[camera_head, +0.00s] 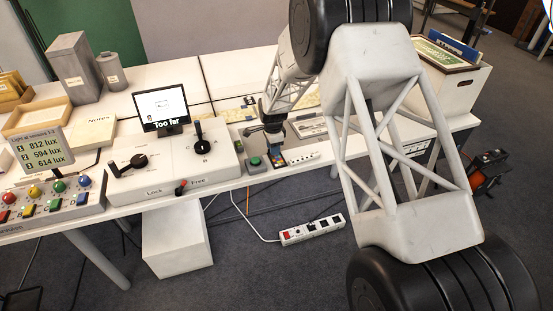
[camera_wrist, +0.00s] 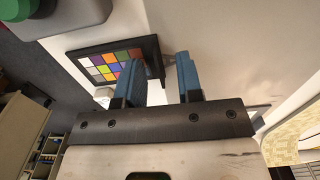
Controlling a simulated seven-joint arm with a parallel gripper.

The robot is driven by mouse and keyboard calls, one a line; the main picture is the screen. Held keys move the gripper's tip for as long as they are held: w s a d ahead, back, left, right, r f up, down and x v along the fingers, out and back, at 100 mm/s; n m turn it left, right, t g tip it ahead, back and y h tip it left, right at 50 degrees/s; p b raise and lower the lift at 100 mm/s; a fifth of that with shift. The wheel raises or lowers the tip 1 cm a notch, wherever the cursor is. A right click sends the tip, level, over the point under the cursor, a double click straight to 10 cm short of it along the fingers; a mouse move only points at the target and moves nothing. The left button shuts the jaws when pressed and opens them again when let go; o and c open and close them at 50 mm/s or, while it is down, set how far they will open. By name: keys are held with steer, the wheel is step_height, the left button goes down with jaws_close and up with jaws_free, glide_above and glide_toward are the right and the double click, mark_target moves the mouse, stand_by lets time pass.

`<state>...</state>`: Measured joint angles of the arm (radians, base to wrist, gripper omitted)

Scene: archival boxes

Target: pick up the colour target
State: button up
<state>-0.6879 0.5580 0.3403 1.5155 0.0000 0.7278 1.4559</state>
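The colour target (camera_wrist: 112,60) is a black-framed card with a grid of coloured patches. In the wrist view it lies upper left of centre, partly hidden behind the left blue finger. Its right edge shows in the gap between the fingers. My gripper (camera_wrist: 158,72) is open, with a clear gap between its two blue fingers. In the head view my gripper (camera_head: 273,132) points down over the front of the table, just above the small coloured patches of the target (camera_head: 278,157). Whether a finger touches the target I cannot tell.
A box with a green button (camera_head: 256,165) stands just left of the target. The lever console (camera_head: 170,165) and small screen (camera_head: 161,108) are further left. A white carton (camera_head: 450,82) stands at the right.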

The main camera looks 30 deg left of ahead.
steer(key=shift+c, duration=0.2)
jaws_close()
steer(key=shift+r, duration=0.1)
stand_by(0.4)
steer(key=shift+r, duration=0.8)
step_height(320, 180, up, 2)
steer(key=shift+r, duration=0.1)
steer(key=s+d+r, duration=0.1)
steer(key=s+d, duration=0.9)
steer(key=s, duration=0.2)
steer(key=shift+s, duration=0.25)
